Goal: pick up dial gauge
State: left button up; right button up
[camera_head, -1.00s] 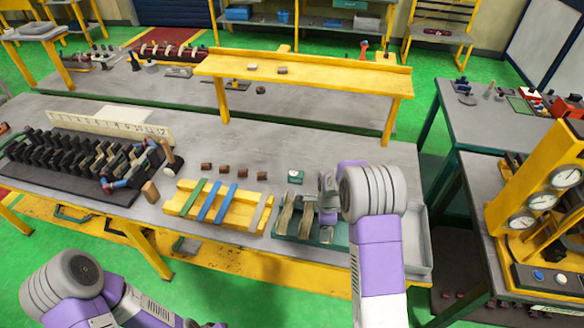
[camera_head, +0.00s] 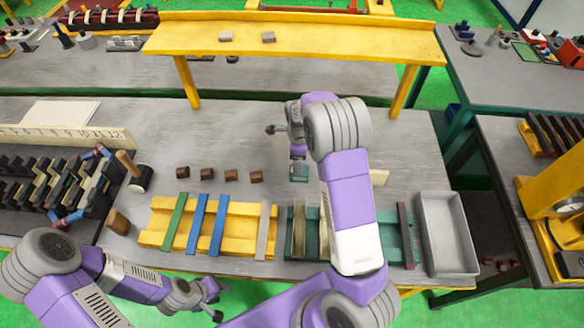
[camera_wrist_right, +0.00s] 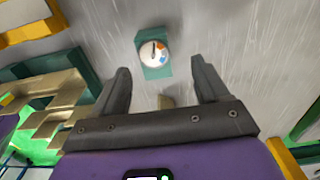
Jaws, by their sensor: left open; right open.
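The dial gauge, a small green block with a round white dial, stands on the grey bench. In the right wrist view the dial gauge (camera_wrist_right: 154,58) lies just beyond the fingertips, between their lines. In the head view the dial gauge (camera_head: 299,175) is partly hidden below my right gripper (camera_head: 297,150). My right gripper (camera_wrist_right: 160,74) is open with nothing between its fingers. Whether it touches the gauge cannot be told. My left gripper (camera_head: 211,298) is open at the bench's front edge, away from the gauge.
A green rack (camera_head: 390,238) with metal strips and a yellow rack (camera_head: 150,238) with coloured strips lie in front. Several brown blocks (camera_head: 231,175) sit left of the gauge. A grey tray (camera_head: 472,272) is at right. A yellow shelf (camera_head: 330,45) stands behind.

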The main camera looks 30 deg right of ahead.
jog(key=shift+w+f, duration=0.15)
jog(key=shift+f, duration=0.45)
jog(key=shift+s+f, duration=0.25)
jog(key=shift+f, duration=0.05)
jog(key=f, duration=0.5)
jog(key=shift+s+f, duration=0.15)
jog(key=shift+s, duration=0.25)
jog(key=c, duration=1)
